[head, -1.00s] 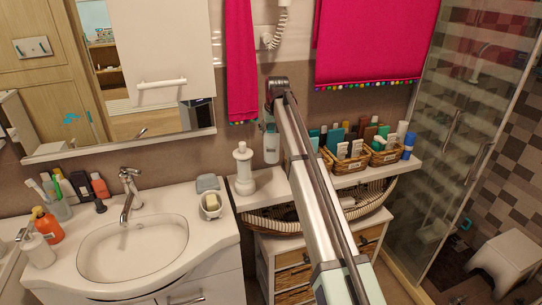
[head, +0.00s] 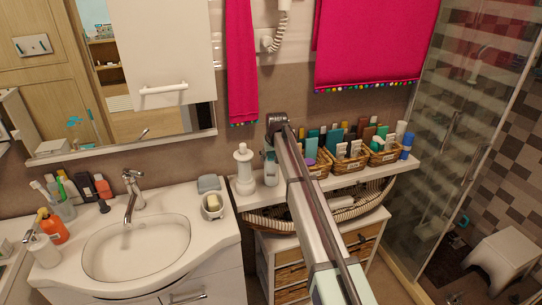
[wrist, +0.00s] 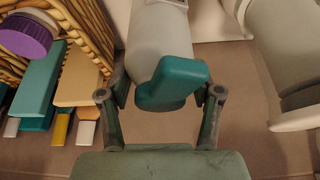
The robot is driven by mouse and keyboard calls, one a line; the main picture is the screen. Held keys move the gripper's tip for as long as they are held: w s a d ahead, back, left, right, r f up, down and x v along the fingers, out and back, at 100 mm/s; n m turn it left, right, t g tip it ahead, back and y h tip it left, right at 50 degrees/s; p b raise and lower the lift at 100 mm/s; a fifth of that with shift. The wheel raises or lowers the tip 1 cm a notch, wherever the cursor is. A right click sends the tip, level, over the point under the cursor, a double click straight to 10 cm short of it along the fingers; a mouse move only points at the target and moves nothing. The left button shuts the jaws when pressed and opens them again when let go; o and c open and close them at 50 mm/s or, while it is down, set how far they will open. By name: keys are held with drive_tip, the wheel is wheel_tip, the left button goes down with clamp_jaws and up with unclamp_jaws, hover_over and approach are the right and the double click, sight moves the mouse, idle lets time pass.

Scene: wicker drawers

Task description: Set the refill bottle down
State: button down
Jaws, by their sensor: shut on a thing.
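The refill bottle is pale grey with a teal top (wrist: 172,82). It stands upright between the fingers of my gripper (wrist: 160,100) in the wrist view, and they are shut on it near its top. In the head view, the bottle (head: 271,172) is at the white wall shelf (head: 228,193), just right of the white pedestal-shaped dispenser (head: 243,170) with a gap between them. Its base appears at shelf height, but I cannot tell whether it touches. My arm hides part of the shelf to its right.
Wicker baskets (head: 350,163) of toiletries line the shelf to the right; one (wrist: 92,25) is close beside the bottle, holding a purple-lidded jar (wrist: 28,35). The wall is close behind. A washbasin (head: 135,248) is at left, and pink towels (head: 365,45) hang above.

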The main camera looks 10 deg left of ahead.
drive_tip(key=shift+f, duration=0.1)
drive_tip(key=shift+c, duration=1.1)
unclamp_jaws()
drive_tip(key=b+v, duration=0.3)
drive_tip(key=v, duration=0.9)
drive_tip(key=shift+w, duration=0.1)
